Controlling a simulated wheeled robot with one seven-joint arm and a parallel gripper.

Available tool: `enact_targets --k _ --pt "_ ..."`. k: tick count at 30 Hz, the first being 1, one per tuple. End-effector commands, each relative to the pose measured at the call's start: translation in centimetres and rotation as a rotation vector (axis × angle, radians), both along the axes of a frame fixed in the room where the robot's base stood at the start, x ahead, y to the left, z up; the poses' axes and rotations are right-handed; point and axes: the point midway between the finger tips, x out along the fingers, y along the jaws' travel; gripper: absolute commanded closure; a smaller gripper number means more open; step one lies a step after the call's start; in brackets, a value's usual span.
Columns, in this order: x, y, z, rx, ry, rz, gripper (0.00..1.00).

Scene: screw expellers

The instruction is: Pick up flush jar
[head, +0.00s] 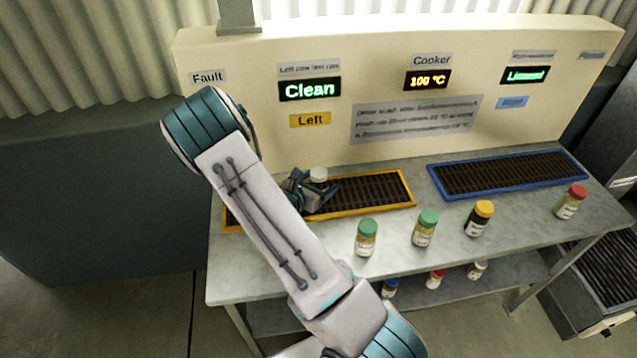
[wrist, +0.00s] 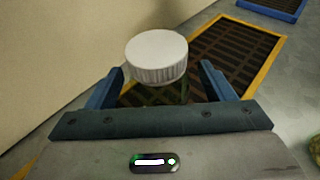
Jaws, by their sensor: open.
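A jar with a white ribbed lid (head: 318,174) stands on or beside the yellow-framed grate (head: 409,187), near its left part. In the wrist view the lid (wrist: 157,55) is in the middle, and the jar's body below it is mostly hidden. My gripper (head: 319,188) is open at this jar. In the wrist view its blue fingers (wrist: 160,72) are on the left and right of the jar, with a visible gap on the right. No label shows on this jar, so I cannot read whether it is the flush jar.
Two green-lidded jars (head: 366,238) (head: 425,228), a yellow-lidded jar (head: 479,219) and a red-lidded jar (head: 571,202) stand along the table front. A blue-framed grate (head: 520,190) lies right. Several jars are on the lower shelf (head: 510,275). A panel wall (head: 250,130) rises behind.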

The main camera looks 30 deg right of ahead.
Motion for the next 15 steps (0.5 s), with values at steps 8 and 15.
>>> enact_targets --k 8,15 --pt "1.0 -1.8 -0.6 0.0 0.0 -0.001 0.24" --pt "1.0 -1.7 -0.6 0.0 -0.001 -0.001 0.49"
